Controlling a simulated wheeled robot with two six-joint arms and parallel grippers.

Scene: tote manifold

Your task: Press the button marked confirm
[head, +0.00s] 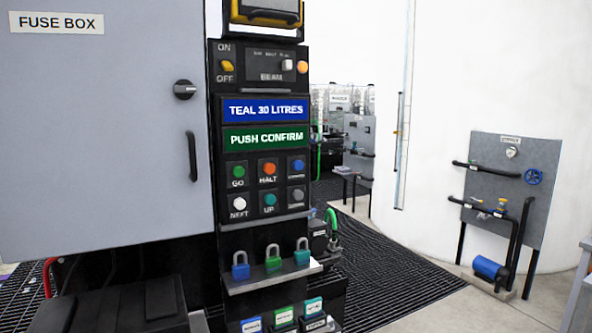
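A black control panel stands beside the fuse box, with two rows of round buttons. The top row has a green button marked GO (238,171), an orange button marked HALT (269,169) and a blue button (297,166) whose small label I cannot read surely. The lower row has a white button marked NEXT (239,202), a teal button marked UP (269,199) and a grey button (297,195) with a label too small to read. Above them a green sign (265,138) reads PUSH CONFIRM. Neither gripper is in view.
A blue sign (265,110) reads TEAL 30 LITRES. The grey fuse box (100,140) is at left. Blue, green and teal padlocks (273,259) stand on a shelf below the buttons. A grey pipe board (510,185) stands at right. Dark grating (385,270) and floor between are largely clear.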

